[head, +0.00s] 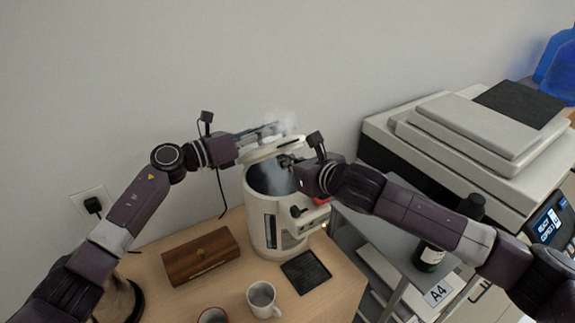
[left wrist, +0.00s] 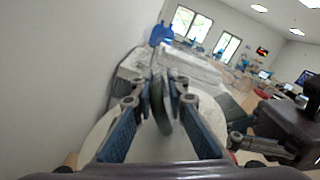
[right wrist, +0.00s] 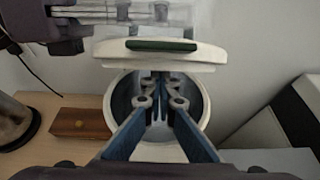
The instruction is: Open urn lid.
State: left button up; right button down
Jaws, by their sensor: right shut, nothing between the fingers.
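The cream urn (head: 262,222) stands upright on the wooden counter, with steam over its mouth. Its lid (head: 272,149) is raised and tilted, and the dark inside of the urn shows below it. In the right wrist view the lid (right wrist: 115,52) has a dark green handle (right wrist: 162,45). My left gripper (head: 277,129) is above the lid; in the left wrist view its fingers flank a dark piece on the lid, and whether they grip it is unclear. My right gripper (head: 286,161) is shut and empty, at the mouth just below the lid.
A wooden box (head: 201,256), a black drip tray (head: 306,271) and a white mug (head: 262,300) are on the counter (head: 335,289). A large printer (head: 470,130) and a dark bottle (head: 431,257) stand to the right. The wall is close behind the urn.

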pick_arm(q)
jog(key=o, duration=0.4)
jog(key=shift+s+d+f, duration=0.25)
jog(key=shift+f, duration=0.05)
jog(key=shift+c, duration=0.2)
pick_arm(e)
jog(key=shift+w+a+r, duration=0.2)
jog(key=shift+a+r, duration=0.05)
jog(key=shift+r, duration=0.4)
